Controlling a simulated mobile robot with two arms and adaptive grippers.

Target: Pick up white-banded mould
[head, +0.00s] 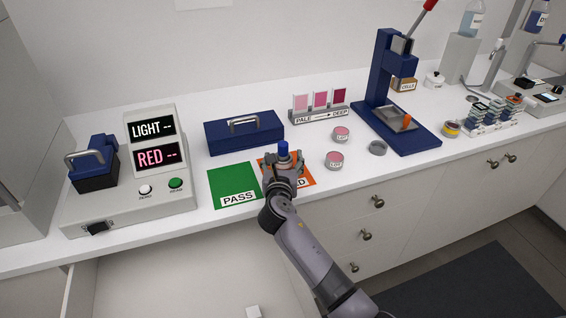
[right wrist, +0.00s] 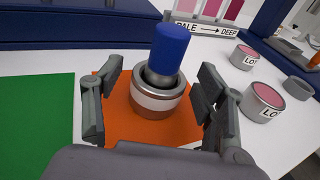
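The white-banded mould (right wrist: 158,98) is a metal cylinder with a pale band and a blue plunger on top. It stands upright on the orange card (right wrist: 113,131) in the right wrist view. In the head view its blue top (head: 283,148) shows above my right gripper (head: 284,166), which hides most of its body. In the right wrist view my right gripper (right wrist: 154,105) is open, with one finger on each side of the mould and visible gaps between them. My left gripper is not in view.
The green PASS card (head: 233,184) lies left of the orange card. Two pink LOT jars (head: 334,160) and a grey ring (head: 377,148) stand to the right. A blue case (head: 244,133) lies behind, a blue press (head: 392,100) back right, and a display unit (head: 155,143) at left.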

